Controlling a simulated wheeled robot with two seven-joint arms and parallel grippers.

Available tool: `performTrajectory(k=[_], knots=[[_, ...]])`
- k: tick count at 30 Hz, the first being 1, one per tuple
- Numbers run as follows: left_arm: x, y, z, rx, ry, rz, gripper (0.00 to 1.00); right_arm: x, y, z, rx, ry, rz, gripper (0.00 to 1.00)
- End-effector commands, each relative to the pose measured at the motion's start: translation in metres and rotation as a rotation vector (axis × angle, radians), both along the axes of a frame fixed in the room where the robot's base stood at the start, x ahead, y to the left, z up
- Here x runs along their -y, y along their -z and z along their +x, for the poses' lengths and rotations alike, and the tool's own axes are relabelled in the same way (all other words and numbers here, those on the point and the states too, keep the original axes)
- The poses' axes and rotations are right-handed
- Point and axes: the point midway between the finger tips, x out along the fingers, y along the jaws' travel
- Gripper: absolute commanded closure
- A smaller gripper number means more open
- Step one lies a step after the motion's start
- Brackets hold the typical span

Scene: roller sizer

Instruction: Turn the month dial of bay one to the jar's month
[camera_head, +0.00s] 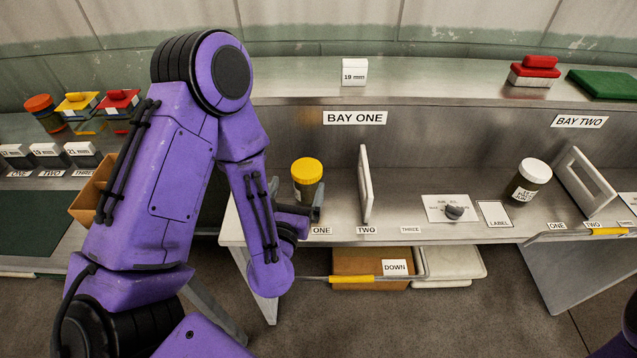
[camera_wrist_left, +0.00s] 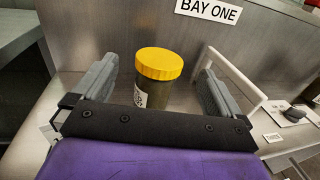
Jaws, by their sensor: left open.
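The jar (camera_head: 307,192) has a yellow lid and a dark body, and stands upright in bay one at the label ONE. In the left wrist view the jar (camera_wrist_left: 155,92) stands between the spread fingers, with a sliver of white label showing; its month cannot be read. My left gripper (camera_head: 302,211) is open beside the jar, partly hidden by my forearm. It also shows in the left wrist view (camera_wrist_left: 160,72). My right gripper is not in view.
A white upright frame (camera_head: 364,185) stands between jar and dial. A LABEL card (camera_head: 495,214) lies right of the dial. A white-lidded jar (camera_head: 528,182) stands farther right near bay two. A yellow-marked rail (camera_head: 352,279) runs below the shelf's front edge.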

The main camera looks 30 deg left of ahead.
Motion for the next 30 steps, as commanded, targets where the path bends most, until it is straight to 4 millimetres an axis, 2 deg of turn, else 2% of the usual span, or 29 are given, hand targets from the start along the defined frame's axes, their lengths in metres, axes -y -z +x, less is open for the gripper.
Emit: performTrajectory(k=[1, 5, 12, 17, 21, 24, 30], knots=[[0.000, 0.014, -0.001, 0.001, 0.001, 0.001, 0.00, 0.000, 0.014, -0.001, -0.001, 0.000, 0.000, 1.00], [0.000, 0.025, 0.003, -0.004, 0.001, 0.002, 0.00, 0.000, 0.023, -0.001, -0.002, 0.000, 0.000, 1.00], [-0.013, 0.021, 0.041, -0.005, -0.001, 0.002, 0.00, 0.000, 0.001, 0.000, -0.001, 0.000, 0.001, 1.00], [-0.019, 0.021, 0.059, -0.006, 0.000, 0.003, 0.00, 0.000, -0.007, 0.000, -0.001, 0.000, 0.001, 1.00], [-0.026, 0.019, 0.084, -0.007, 0.000, 0.004, 0.00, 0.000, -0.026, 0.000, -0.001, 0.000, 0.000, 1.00], [-0.031, 0.022, 0.098, -0.006, -0.001, 0.003, 0.00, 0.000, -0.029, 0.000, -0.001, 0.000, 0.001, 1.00], [-0.034, 0.026, 0.105, -0.007, 0.001, 0.003, 0.00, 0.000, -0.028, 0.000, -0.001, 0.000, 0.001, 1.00]])
